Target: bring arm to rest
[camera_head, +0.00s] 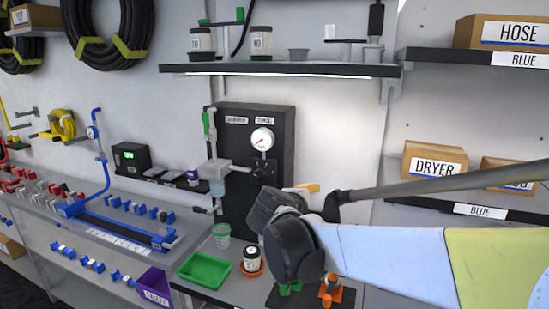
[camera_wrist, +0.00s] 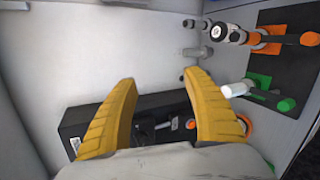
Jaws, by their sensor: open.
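My gripper (camera_wrist: 168,90) shows in the wrist view as two yellow fingers spread apart with nothing between them. The fingers are over or in front of a long black box with labels (camera_wrist: 70,130); I cannot tell the distance. In the head view my arm reaches in from the right, and its dark wrist joints hide most of the gripper. Only a bit of yellow finger shows there, in front of the right edge of the black panel (camera_head: 280,125) with its gauge (camera_head: 262,139).
A green tray (camera_head: 205,270), a green-rimmed cup (camera_head: 221,236) and a jar (camera_head: 252,259) stand on the bench below. A dark mat with orange and green fittings (camera_wrist: 283,60) lies nearby. A shelf (camera_head: 280,69) is above; boxes (camera_head: 435,159) stand on shelves at right.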

